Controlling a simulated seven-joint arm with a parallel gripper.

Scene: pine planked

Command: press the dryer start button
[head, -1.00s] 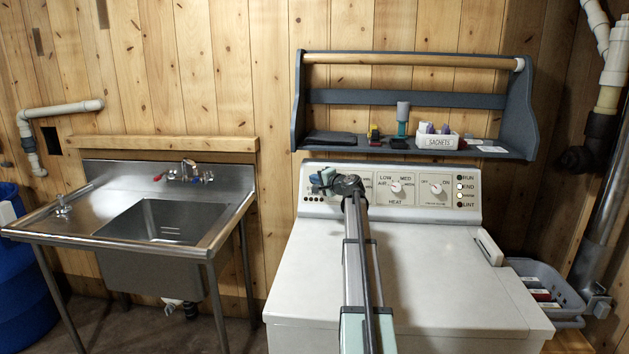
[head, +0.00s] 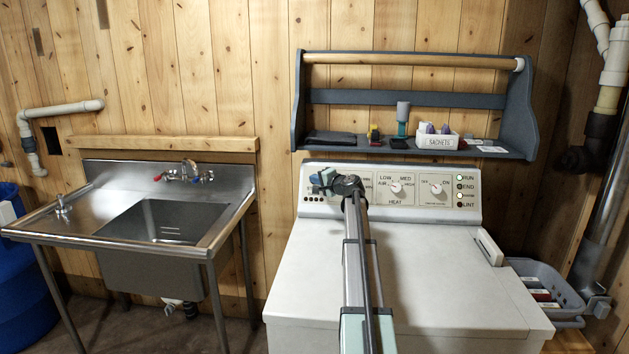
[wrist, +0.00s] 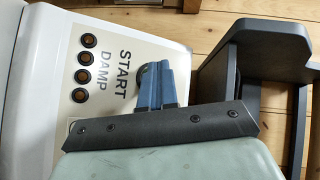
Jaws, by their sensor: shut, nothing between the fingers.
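The white dryer (head: 410,270) has a control panel along its back with dials and a column of lights. In the wrist view the word START (wrist: 124,73) is printed beside a dark round button (wrist: 146,72), partly hidden by my fingers. My gripper (wrist: 160,72) is shut and empty, its blue fingertips at the button and seemingly touching it. In the head view my gripper (head: 321,182) is at the left end of the panel and hides the button. The RUN light (head: 460,178) is bright; the END light (head: 460,187) is dark.
A blue-grey shelf (head: 420,97) with small items and a sachets box (head: 437,141) hangs just above the panel. A steel sink (head: 165,220) stands left. A grey basket (head: 548,285) sits right of the dryer. The dryer top is clear except for my arm.

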